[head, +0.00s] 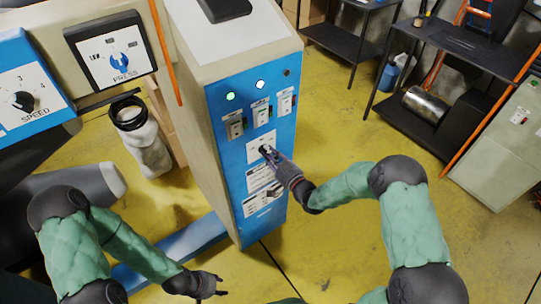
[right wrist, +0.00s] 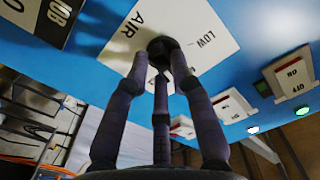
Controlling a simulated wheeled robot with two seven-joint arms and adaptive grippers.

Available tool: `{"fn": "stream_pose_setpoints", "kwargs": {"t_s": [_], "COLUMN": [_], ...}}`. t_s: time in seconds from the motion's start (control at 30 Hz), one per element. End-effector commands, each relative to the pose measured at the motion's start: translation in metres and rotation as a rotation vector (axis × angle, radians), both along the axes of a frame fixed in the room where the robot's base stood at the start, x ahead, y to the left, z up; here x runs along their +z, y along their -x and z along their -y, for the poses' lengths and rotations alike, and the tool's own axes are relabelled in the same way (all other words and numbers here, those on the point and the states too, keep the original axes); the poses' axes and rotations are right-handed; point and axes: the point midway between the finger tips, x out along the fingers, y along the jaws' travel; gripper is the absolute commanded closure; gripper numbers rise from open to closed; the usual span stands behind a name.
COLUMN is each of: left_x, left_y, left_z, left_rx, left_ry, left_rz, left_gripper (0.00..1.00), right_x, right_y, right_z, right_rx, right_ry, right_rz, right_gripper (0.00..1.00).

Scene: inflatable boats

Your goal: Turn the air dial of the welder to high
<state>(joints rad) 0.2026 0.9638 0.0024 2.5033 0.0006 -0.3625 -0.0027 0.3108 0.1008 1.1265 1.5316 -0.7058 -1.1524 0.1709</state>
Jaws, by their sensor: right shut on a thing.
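The welder (head: 225,130) is a tall cabinet with a blue front. Its white air plate (head: 255,155) sits below a row of switches. In the right wrist view the plate (right wrist: 195,22) reads AIR and LOW, and the black air dial (right wrist: 160,46) sits on it. My right gripper (right wrist: 163,62) has its fingers closed around the dial; it also shows at the plate in the head view (head: 271,154). The dial's pointer and the high mark cannot be made out. My left gripper (head: 217,284) is open and empty, low and away from the welder.
Several switches (head: 262,113) and lit lamps (head: 231,96) are above the dial. A press sign (head: 112,55) and speed dial panel (head: 28,97) are at the left. A white container (head: 147,140) stands beside the welder. Black tables (head: 455,45) are at the back right.

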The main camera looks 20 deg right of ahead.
Motion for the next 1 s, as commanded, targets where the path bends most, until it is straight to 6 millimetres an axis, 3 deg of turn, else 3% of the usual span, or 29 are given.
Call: {"fn": "stream_pose_setpoints", "kwargs": {"t_s": [0.6,1.0], "left_x": [0.0028,0.0053], "left_y": [0.0,0.0], "left_z": [0.0001,0.0], "left_rx": [0.0,0.0], "left_ry": [0.0,0.0], "left_rz": [0.0,0.0], "left_gripper": [0.6,0.6], "right_x": [-0.0024,-0.0034], "right_y": [0.0004,0.0008], "right_z": [-0.001,-0.0015], "right_rx": [-0.001,-0.001], "right_ry": [-0.526,-0.722], "right_rz": [-0.191,-0.262], "right_gripper": [1.0,1.0]}}
